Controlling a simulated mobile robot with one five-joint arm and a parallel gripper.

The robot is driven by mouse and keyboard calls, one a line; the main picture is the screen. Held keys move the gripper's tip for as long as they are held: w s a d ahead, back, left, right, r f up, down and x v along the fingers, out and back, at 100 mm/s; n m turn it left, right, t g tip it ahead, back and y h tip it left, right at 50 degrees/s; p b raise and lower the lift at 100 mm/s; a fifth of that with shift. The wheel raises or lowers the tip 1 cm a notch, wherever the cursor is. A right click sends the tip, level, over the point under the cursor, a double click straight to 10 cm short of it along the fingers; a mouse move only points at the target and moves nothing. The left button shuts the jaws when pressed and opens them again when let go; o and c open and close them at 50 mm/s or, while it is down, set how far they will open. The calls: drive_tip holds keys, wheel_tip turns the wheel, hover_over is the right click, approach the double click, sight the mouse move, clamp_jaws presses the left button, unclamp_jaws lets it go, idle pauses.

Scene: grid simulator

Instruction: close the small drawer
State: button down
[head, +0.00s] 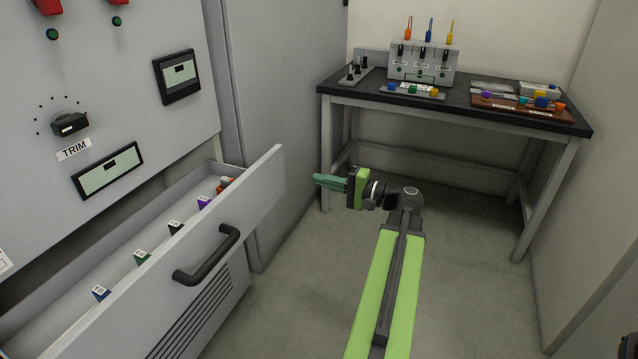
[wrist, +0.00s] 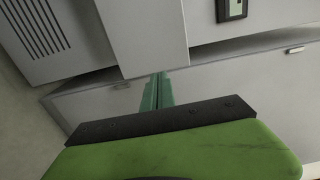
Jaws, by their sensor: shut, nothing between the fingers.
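A grey drawer (head: 262,186) stands open from the cabinet at the left of the head view. Its front has a black bar handle (head: 208,257). Inside it is a row of several small labelled pieces (head: 142,257) in different colours. I cannot tell whether this is the small drawer. My gripper (head: 317,181) is shut and empty, just right of the drawer front's far end in the picture, and appears apart from it. Its green fingers show together in the wrist view (wrist: 158,82), in front of grey cabinet panels. The handle is not identifiable in the wrist view.
The cabinet face (head: 120,75) carries a TRIM knob (head: 70,124) and displays above the drawer. A dark-topped table (head: 470,104) with trays and small parts stands at the back right. Grey floor (head: 290,285) is clear between drawer and arm.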

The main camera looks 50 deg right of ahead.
sight(280, 170)
drive_tip(key=x, duration=1)
drive_tip(key=shift+w, duration=0.1)
